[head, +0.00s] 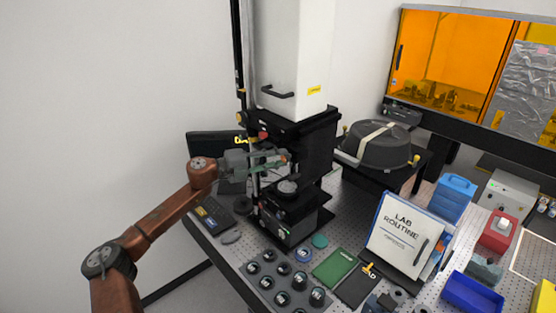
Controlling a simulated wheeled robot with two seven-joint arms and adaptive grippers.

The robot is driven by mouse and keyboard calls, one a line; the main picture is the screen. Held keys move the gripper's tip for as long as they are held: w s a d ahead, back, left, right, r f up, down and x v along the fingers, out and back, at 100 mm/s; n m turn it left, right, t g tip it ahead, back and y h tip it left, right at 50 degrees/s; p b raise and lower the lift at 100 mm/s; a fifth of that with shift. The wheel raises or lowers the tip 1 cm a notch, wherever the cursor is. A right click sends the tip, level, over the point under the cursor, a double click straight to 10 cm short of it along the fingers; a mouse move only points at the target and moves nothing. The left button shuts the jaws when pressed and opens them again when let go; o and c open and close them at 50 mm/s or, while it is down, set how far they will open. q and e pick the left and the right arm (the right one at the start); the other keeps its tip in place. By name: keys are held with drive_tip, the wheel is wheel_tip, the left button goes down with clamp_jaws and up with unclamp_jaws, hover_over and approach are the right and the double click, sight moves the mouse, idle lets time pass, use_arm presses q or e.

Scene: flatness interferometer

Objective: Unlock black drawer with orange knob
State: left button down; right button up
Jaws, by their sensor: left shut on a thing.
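The tall flatness interferometer has a white column (292,45) above a black body (315,150). A small red-orange knob (263,136) shows near the top left of that body. My left gripper (277,160) is in front of the body, a little below this knob. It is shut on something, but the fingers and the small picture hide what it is. A black drawer-like block (296,222) is at the foot of the instrument; I cannot tell whether it is locked. My right gripper is not in view.
A dark round cover (378,147) stands behind to the right. A tray of round pieces (262,282), a green book (333,268) and a "Lab Routine" binder (402,236) are in front. A blue case (453,197) and blue bin (470,292) are right.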

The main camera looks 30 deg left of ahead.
use_arm(q)
drive_tip(key=shift+m, duration=0.5)
drive_tip(key=c, duration=1.6)
unclamp_jaws()
drive_tip(key=v, duration=1.2)
drive_tip(key=shift+r, duration=0.3)
